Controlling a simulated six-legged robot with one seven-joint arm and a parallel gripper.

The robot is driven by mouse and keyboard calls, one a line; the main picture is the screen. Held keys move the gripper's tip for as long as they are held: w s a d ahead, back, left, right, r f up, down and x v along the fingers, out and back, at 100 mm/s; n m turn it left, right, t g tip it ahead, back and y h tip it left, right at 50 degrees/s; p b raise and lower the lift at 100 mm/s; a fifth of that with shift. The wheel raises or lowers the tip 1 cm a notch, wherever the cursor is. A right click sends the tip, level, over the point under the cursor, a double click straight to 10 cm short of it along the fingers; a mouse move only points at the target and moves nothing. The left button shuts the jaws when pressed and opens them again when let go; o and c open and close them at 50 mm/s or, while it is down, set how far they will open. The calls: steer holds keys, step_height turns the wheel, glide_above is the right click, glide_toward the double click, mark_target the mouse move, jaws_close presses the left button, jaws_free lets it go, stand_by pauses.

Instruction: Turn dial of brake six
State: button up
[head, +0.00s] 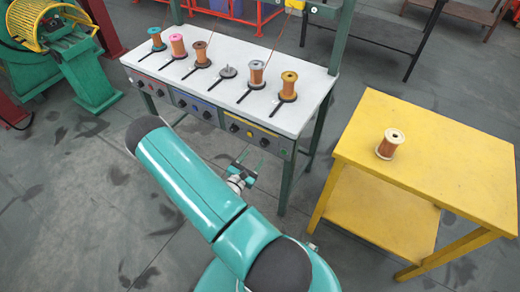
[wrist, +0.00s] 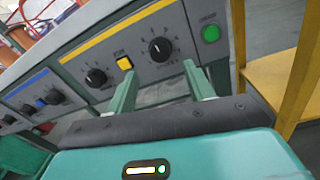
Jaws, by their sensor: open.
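The panel with a yellow stripe (wrist: 130,28) has two black round dials with white pointer marks. The left dial (wrist: 95,77) is left of the yellow button. The small lettering is too blurred to tell which is brake six. My gripper (wrist: 163,76) is open and empty. Its fingers point at the panel, with the right dial just beyond and between them, apparently not touched.
The white bench (head: 225,75) carries several spools on black holders and one empty holder. A blue-striped panel (wrist: 38,82) lies left of the yellow one. A yellow table (head: 450,150) with a copper spool (head: 390,144) stands right.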

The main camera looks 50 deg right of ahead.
mark_target(263, 145)
steer(key=d, duration=0.6)
steer(key=shift+w, duration=0.4)
steer(key=c, duration=1)
